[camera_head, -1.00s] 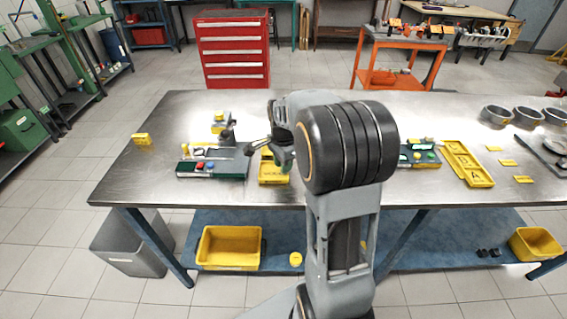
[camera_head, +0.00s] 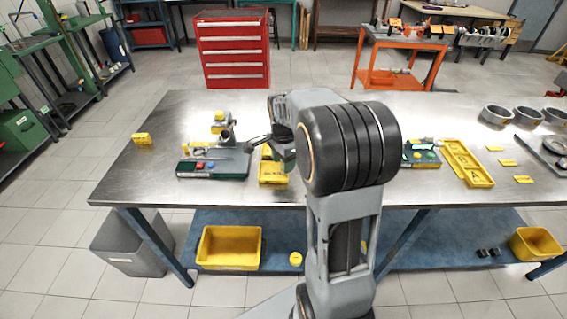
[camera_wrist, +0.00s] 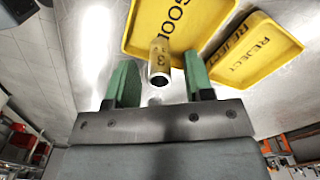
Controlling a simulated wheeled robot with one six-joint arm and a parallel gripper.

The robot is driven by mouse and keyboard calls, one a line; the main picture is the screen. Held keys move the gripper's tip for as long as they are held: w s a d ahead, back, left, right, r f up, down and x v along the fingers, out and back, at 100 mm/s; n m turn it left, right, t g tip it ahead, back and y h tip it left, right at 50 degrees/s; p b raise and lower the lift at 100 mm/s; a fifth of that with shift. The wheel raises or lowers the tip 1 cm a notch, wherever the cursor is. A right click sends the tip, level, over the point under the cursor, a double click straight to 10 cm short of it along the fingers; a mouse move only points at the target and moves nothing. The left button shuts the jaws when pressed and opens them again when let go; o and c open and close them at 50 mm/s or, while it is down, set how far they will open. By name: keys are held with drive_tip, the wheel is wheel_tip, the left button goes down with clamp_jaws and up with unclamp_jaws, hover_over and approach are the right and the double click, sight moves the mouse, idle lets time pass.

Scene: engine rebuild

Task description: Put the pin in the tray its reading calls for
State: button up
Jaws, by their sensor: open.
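The pin (camera_wrist: 160,58), a hollow metal cylinder with a yellow marked band, shows between the green fingers of my gripper (camera_wrist: 159,84) in the wrist view. The fingers are open, with a gap on each side of the pin. The yellow REJECT tray (camera_wrist: 283,58) lies to the right. In the head view my gripper (camera_head: 279,160) is partly hidden by my arm, above a yellow tray (camera_head: 272,180). The pin cannot be made out there.
A grey gauge fixture (camera_head: 232,162) with red and blue buttons stands left of my gripper. At right are another fixture (camera_head: 422,164), long yellow trays (camera_head: 478,180), small yellow cards and metal bowls (camera_head: 496,116). The front left of the table (camera_head: 140,185) is clear.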

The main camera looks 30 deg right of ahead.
wheel_tip(320, 180, up, 10)
drive_tip(key=shift+p, duration=0.3)
drive_tip(key=s+a+f+n+t, duration=0.1)
drive_tip(key=s+a+f+n, duration=0.1)
drive_tip(key=s+a+n, duration=0.4)
drive_tip(key=s+a+f+n+t, duration=0.2)
drive_tip(key=s+a+n, duration=0.4)
drive_tip(key=n, duration=0.5)
drive_tip(key=s+f, duration=0.1)
drive_tip(key=s, duration=0.1)
drive_tip(key=shift+s+f, duration=0.25)
drive_tip(key=shift+s, duration=0.15)
drive_tip(key=shift+r+t+p, duration=0.3)
drive_tip(key=shift+r+p, duration=0.6)
drive_tip(key=shift+r, duration=0.2)
